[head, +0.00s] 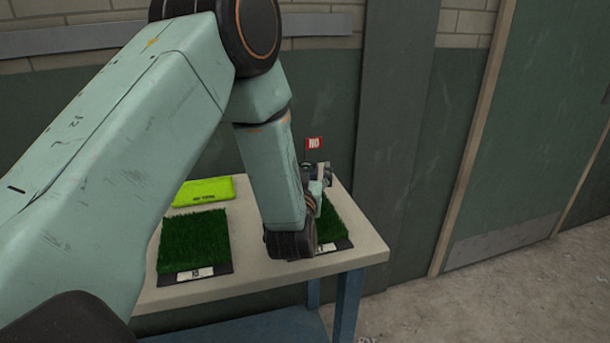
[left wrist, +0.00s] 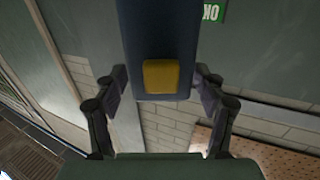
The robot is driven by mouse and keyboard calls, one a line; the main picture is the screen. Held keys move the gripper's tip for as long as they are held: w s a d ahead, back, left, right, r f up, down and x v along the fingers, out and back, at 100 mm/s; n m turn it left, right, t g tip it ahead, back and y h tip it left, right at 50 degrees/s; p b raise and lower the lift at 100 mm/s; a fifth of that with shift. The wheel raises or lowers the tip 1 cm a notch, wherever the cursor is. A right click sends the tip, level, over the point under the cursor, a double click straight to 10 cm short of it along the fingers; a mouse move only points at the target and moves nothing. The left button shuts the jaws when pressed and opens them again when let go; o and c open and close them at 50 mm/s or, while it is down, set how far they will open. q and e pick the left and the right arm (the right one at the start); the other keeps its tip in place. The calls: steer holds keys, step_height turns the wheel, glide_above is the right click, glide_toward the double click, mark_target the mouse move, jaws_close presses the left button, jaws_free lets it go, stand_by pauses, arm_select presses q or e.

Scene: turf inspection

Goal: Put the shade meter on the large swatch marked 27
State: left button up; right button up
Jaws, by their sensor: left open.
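My left gripper (head: 319,178) is at the far right part of the table, above or beside the right turf swatch (head: 331,222). My arm hides much of that swatch, and its label is too small to read surely. The left swatch (head: 194,242) lies clear, with a small white label at its front. In the left wrist view, a dark blue-grey body with a yellow square (left wrist: 161,76) stands between my open fingers (left wrist: 160,88). It may be the shade meter; I cannot tell whether the fingers touch it. My right gripper is not in view.
The table (head: 350,262) has a pale top. A lime-green flat item (head: 204,192) lies behind the left swatch. A green OK sign (left wrist: 211,12) is upside down in the left wrist view. Floor to the right is clear.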

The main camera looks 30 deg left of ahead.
arm_select(q)
steer(key=v, duration=1.2)
